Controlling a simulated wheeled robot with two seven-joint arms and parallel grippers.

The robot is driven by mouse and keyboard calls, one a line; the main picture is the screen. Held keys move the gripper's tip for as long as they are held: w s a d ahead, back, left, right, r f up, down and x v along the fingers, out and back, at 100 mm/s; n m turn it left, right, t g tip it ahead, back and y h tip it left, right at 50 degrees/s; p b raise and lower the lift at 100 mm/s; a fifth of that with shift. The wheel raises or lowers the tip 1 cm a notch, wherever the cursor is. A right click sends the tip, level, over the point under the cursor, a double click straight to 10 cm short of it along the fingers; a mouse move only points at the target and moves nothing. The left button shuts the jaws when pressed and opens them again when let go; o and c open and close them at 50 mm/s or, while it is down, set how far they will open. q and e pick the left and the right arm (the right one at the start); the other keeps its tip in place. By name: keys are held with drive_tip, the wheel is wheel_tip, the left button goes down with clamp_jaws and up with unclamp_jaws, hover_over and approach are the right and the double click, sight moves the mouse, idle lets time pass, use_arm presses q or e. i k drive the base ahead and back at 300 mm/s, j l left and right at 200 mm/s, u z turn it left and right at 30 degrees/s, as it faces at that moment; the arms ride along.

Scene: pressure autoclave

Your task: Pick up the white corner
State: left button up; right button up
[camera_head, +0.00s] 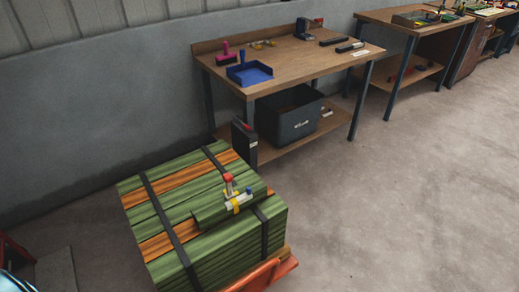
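A stack of green and orange planks (170,215) bound with dark straps stands at lower centre. A short green block (208,214) lies on top of it. On that block is a small cluster of parts: a pale upright piece with a red top (228,179), a yellow piece (235,206), and a whitish piece (241,199) with a blue end. The whitish piece may be the white corner, but it is too small to tell its shape. Neither of my grippers is in view.
A wooden workbench (300,62) with a blue tray (250,74) and small tools stands behind the stack. A dark bin (290,118) sits on its lower shelf. More benches (405,28) run to the right. The concrete floor (400,200) at right is clear.

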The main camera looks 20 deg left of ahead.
sight(360, 44)
drive_tip(key=i+l+z, duration=0.35)
drive_tip(key=i+l, duration=0.15)
drive_tip(key=l, duration=0.15)
drive_tip(key=i+l+z, duration=0.15)
drive_tip(key=i+l, duration=0.15)
drive_tip(key=i, duration=0.15)
drive_tip(key=i+l+z, duration=0.2)
drive_tip(key=i, duration=0.25)
drive_tip(key=i+l+z, duration=0.15)
drive_tip(key=i, duration=0.3)
drive_tip(key=i+u, duration=0.3)
drive_tip(key=i, duration=0.2)
drive_tip(key=i+u, duration=0.35)
drive_tip(key=i, duration=0.15)
drive_tip(key=i+l+u, duration=0.3)
drive_tip(key=i, duration=0.2)
drive_tip(key=i+u, duration=0.45)
drive_tip(key=i+l+u, duration=0.25)
drive_tip(key=i+u, duration=0.25)
drive_tip(key=i+l+u, duration=0.3)
drive_tip(key=u, duration=0.15)
drive_tip(key=i+l+u, duration=0.25)
drive_tip(key=l, duration=0.3)
drive_tip(key=i, duration=0.05)
